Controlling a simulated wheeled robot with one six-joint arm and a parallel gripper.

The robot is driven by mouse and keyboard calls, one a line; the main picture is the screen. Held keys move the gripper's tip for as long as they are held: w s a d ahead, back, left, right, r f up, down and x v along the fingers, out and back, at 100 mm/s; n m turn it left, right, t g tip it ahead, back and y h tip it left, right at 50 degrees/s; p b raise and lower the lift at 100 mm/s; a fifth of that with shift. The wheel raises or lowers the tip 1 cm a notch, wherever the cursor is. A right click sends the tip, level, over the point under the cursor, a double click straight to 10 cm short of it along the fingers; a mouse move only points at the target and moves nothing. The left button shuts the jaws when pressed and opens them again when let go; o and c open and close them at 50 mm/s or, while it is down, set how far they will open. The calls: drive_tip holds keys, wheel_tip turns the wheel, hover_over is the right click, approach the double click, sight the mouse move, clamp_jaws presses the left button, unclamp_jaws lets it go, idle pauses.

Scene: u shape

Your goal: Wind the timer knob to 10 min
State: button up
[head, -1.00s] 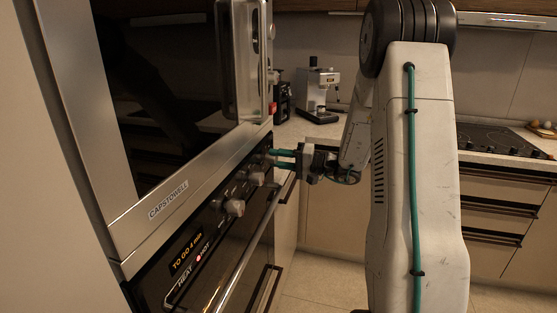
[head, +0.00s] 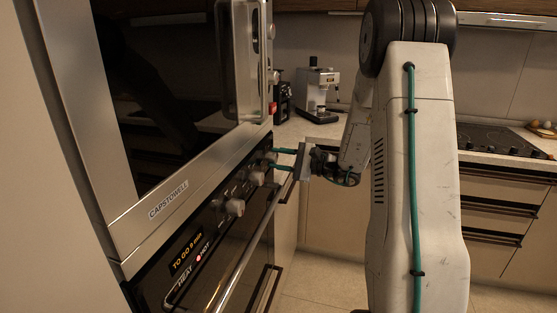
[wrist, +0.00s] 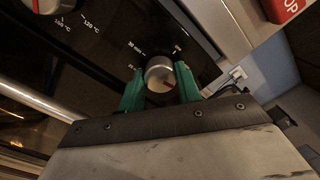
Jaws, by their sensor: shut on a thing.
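The timer knob (wrist: 159,72), round and silver with a dark reddish mark on its face, sits on the black oven panel in the wrist view. Minute labels are printed around it, one reading about 30 min. My gripper (wrist: 160,84) is shut on it, one green finger on each side. In the head view my gripper (head: 271,159) reaches the far end of the panel, and its fingertips partly hide the knob there. The oven display (head: 187,254) shows "TO GO" and a small number of minutes, which looks like 8 or 9.
Other knobs (head: 235,207) sit nearer along the panel, above the long oven handle (head: 246,254). A red STOP button (wrist: 284,8) is above right of the timer knob. A coffee machine (head: 319,92) stands on the back counter.

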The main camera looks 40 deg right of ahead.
drive_tip(key=shift+f+m, duration=0.1)
drive_tip(key=shift+m, duration=1.2)
drive_tip(key=shift+s, duration=0.1)
drive_tip(key=o, duration=1)
drive_tip(key=v, duration=0.8)
